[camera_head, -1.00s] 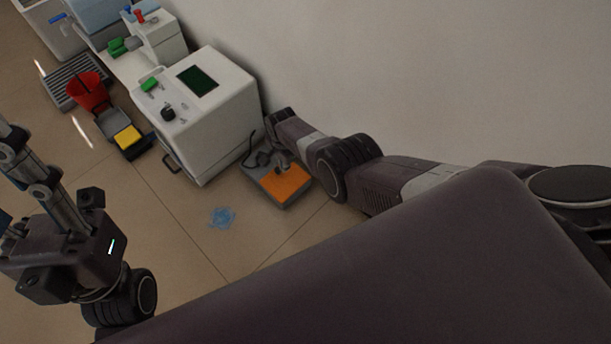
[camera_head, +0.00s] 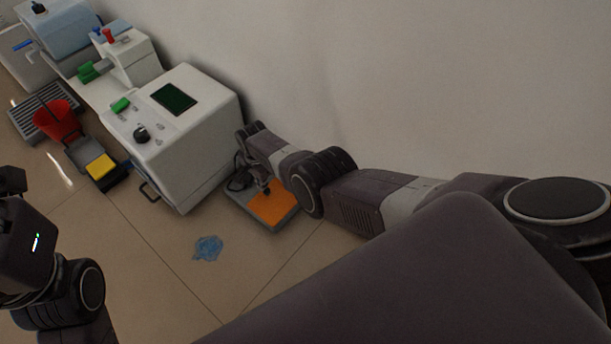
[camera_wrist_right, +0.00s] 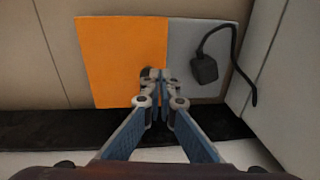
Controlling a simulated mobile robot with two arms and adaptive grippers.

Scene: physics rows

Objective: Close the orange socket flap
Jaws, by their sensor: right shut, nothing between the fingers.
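The orange flap (camera_head: 274,208) looks flat and covers part of a grey socket plate (camera_head: 238,198) on the floor beside the white machine. In the right wrist view the orange flap (camera_wrist_right: 122,55) fills the left part, and the grey plate (camera_wrist_right: 195,35) shows to its right. A black plug (camera_wrist_right: 204,69) with a cable lies on the grey part. My right gripper (camera_head: 266,188) is shut and empty; in the wrist view its fingertips (camera_wrist_right: 155,75) are at the border between orange and grey. I cannot tell whether they touch. My left gripper is out of view.
A white machine (camera_head: 195,155) with a dark screen stands left of the plate, close to the wall (camera_head: 400,80). A blue splotch (camera_head: 207,248) lies on the floor. A red bucket (camera_head: 57,120) and a yellow pad (camera_head: 100,167) are farther left.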

